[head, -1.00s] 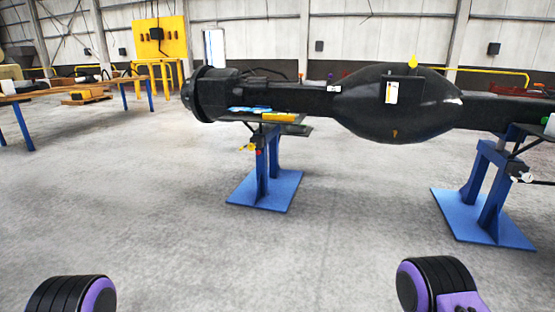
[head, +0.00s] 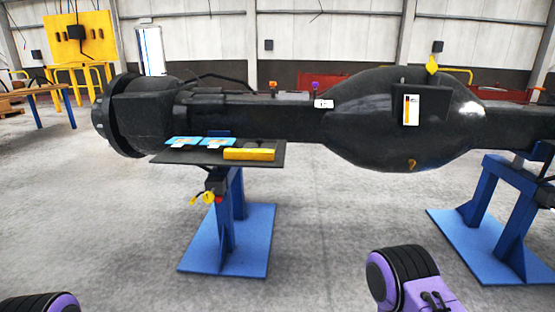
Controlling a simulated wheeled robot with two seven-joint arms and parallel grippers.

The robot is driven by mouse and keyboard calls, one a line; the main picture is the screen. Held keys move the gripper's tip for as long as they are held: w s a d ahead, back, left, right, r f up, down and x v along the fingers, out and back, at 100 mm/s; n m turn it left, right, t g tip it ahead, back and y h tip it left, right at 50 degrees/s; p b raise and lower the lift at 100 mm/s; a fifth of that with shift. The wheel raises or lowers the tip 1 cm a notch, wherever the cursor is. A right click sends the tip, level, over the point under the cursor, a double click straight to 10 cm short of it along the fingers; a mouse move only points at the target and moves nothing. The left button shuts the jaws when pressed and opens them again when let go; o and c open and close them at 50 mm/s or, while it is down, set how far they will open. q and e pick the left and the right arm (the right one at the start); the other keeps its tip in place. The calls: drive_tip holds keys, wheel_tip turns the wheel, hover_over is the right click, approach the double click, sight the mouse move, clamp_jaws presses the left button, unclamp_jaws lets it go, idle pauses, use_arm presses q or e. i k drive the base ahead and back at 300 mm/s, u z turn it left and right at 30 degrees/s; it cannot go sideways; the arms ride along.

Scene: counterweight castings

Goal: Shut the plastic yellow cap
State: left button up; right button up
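A large black axle-like casting (head: 375,140) lies across the view on blue stands. A small purple cap (head: 315,87) and a small orange one (head: 273,87) stand on the casting further left. Only purple and black links of my two arms show at the bottom edge. Neither gripper is in view.
A dark shelf (head: 190,157) on the near side holds blue-and-white cards and a yellow bar (head: 249,154). The blue stands (head: 231,240) have wide floor plates. Grey floor before the casting is clear. A yellow board (head: 80,38) stands at the back left.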

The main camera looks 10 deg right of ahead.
sight(431, 67)
drive_tip(key=z, duration=0.7)
drive_tip(key=i, duration=1.4)
drive_tip(key=z, duration=0.5)
drive_tip(key=k, duration=0.15)
drive_tip(key=z, duration=0.3)
